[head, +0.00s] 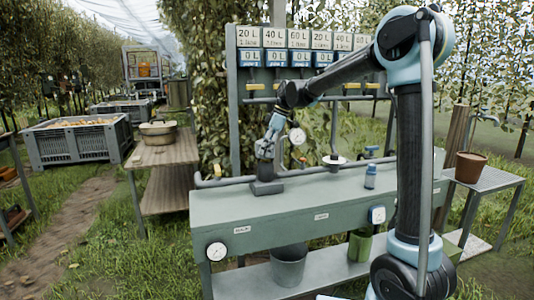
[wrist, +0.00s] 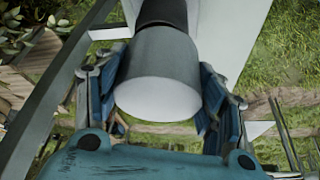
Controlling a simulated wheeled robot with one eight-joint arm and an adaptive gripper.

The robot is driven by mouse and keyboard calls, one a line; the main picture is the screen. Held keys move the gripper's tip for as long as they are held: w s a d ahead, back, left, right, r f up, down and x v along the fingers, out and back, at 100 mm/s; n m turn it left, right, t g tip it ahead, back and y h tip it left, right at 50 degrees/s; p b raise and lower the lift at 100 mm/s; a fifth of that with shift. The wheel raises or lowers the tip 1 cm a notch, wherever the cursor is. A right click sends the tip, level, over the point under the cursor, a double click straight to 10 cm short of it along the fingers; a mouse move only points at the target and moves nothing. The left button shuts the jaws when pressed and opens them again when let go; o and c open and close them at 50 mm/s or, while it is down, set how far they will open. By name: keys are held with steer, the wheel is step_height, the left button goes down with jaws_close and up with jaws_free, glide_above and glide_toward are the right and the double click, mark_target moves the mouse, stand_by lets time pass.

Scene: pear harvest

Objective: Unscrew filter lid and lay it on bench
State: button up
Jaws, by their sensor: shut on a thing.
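The filter stands toward the left of the green bench (head: 345,194), with its dark base (head: 267,187) on the bench top. My gripper (head: 265,150) is over this base in the head view. In the wrist view my gripper (wrist: 160,95) has its blue fingers on both sides of a grey round lid (wrist: 158,65) and is shut on it. The lid has a pale flat end face. A dark part meets the lid at the top edge of the wrist view. I cannot tell whether the lid is still on its thread.
A round gauge (head: 297,136) and pipes stand close beside my gripper. A panel of litre signs (head: 300,40) rises behind. The bench top's front middle is clear.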

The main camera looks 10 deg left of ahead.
steer(key=shift+r, duration=1.65)
